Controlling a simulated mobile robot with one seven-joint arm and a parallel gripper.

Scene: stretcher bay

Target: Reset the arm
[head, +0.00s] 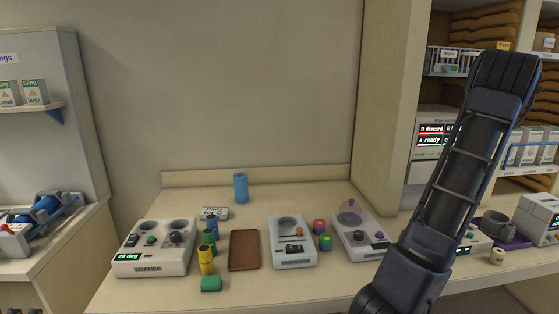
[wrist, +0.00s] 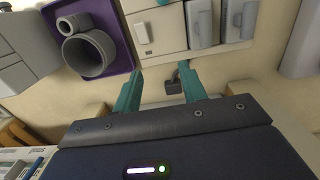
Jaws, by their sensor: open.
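In the wrist view my gripper (wrist: 159,90) is open, with its two teal fingers apart and nothing held between them. A small dark fitting on the pale surface shows behind the gap between the fingers. In the head view my dark arm stands raised at the right, in front of the counter and the shelf unit. My gripper's fingers cannot be made out there.
The counter (head: 140,290) holds a warmer (head: 153,268), a brown pad (head: 243,250), a white device (head: 292,260), a device with a clear dome (head: 352,245), a blue cylinder (head: 241,187) and several small coloured containers. A purple tray (wrist: 121,62) holds grey rings (wrist: 89,52). Shelves stand right.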

